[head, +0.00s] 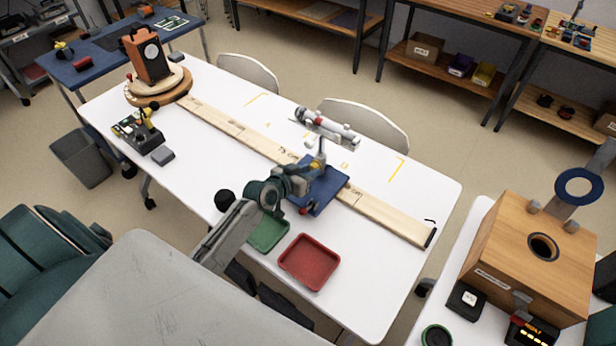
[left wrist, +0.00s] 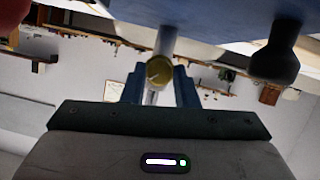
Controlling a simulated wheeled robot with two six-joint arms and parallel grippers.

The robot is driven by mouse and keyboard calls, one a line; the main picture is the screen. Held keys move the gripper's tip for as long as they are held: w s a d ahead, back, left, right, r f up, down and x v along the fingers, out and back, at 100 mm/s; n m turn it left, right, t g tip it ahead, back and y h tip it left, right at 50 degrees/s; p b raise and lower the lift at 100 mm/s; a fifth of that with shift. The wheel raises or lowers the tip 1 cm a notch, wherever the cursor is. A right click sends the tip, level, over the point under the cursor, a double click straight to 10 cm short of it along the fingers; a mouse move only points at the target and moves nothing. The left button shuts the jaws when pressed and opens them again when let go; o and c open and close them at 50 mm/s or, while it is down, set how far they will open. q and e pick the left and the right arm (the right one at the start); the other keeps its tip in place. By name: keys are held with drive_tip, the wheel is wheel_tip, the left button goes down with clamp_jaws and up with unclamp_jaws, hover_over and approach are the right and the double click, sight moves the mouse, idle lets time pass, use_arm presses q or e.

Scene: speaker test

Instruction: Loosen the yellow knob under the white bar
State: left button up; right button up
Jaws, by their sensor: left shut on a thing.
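A stand with a blue base (head: 322,188) is on the white table and carries a white bar (head: 328,128) on a thin post. My left gripper (head: 314,168) reaches in from the front left, just below the bar and beside the post. In the left wrist view, the round yellow knob (left wrist: 159,71) lies between the two blue fingers of my left gripper (left wrist: 159,88), which is shut on it. A pale shaft runs behind the knob. The blue base (left wrist: 205,18) fills the top of that view. In the head view the gripper hides most of the knob. My right gripper is not in view.
A long wooden plank (head: 240,132) crosses the white table (head: 445,190). A red tray (head: 309,262) and a green tray (head: 268,233) stand at the front edge. An orange device (head: 147,54) stands on round wooden discs at the far left. A wooden box (head: 520,260) is at right.

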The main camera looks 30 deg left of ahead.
use_arm(q)
drive_tip(key=shift+f+n+b, duration=0.2)
drive_tip(key=shift+n+b, duration=0.2)
drive_tip(key=shift+b, duration=0.05)
drive_tip(key=shift+r+n+h+b, duration=0.1)
drive_tip(key=shift+n+h+b, duration=0.25)
drive_tip(key=shift+h, duration=0.15)
drive_tip(key=o, duration=1)
